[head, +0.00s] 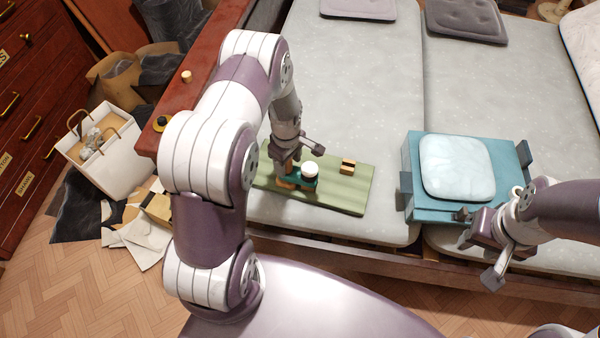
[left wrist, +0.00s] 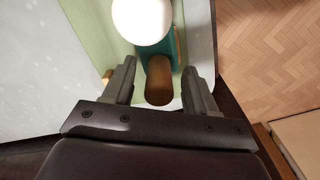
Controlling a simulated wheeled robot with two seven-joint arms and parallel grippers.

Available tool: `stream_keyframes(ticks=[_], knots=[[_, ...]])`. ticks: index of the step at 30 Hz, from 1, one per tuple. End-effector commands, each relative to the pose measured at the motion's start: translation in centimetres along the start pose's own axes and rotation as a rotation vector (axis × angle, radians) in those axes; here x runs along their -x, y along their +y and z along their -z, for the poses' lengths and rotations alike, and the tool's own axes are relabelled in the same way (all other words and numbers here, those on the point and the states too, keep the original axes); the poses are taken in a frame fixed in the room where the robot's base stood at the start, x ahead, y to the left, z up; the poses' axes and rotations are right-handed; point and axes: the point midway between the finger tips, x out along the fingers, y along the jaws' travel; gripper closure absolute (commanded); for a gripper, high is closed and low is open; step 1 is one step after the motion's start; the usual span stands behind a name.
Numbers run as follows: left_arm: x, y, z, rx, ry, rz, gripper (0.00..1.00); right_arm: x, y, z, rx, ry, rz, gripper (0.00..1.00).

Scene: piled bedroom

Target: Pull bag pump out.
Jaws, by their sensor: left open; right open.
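A teal item with a white round knob (head: 310,169) lies on a green mat (head: 345,195) on the bed; it looks like the pump. Its rounded brown handle (head: 285,183) points left and is partly hidden by my arm. My left gripper (head: 292,157) is open just above the handle. In the left wrist view, the brown handle (left wrist: 159,82) lies between the open fingers of my left gripper (left wrist: 158,78), apart from both, with the white knob (left wrist: 142,20) beyond. My right gripper (head: 474,247) is open and empty near the front corner of a teal box (head: 415,160).
A pale blue cushion (head: 456,167) lies on the teal box. A small wooden block (head: 347,166) lies on the mat. The wooden bed edge (head: 340,252) runs in front. A white paper bag (head: 112,160) and clutter stand on the floor at left, beside a drawer chest (head: 25,110).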

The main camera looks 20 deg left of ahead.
Motion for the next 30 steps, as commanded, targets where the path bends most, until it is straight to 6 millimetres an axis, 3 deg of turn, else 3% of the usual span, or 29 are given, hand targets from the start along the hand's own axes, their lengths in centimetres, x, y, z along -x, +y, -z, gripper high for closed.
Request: stream_keyframes(ticks=[1,2,6,7,30], knots=[[0.1,0.0,0.0,0.0,0.0,0.0,0.43,0.1,0.0,0.0,0.0,0.0,0.0,0.57],[0.1,0.0,0.0,0.0,0.0,0.0,0.49,0.1,0.0,0.0,0.0,0.0,0.0,0.57],[0.1,0.0,0.0,0.0,0.0,0.0,0.95,0.1,0.0,0.0,0.0,0.0,0.0,0.57],[0.1,0.0,0.0,0.0,0.0,0.0,1.0,0.1,0.0,0.0,0.0,0.0,0.0,0.57],[1.3,0.0,0.0,0.0,0.0,0.0,1.0,1.2,0.0,0.1,0.0,0.0,0.0,0.57]])
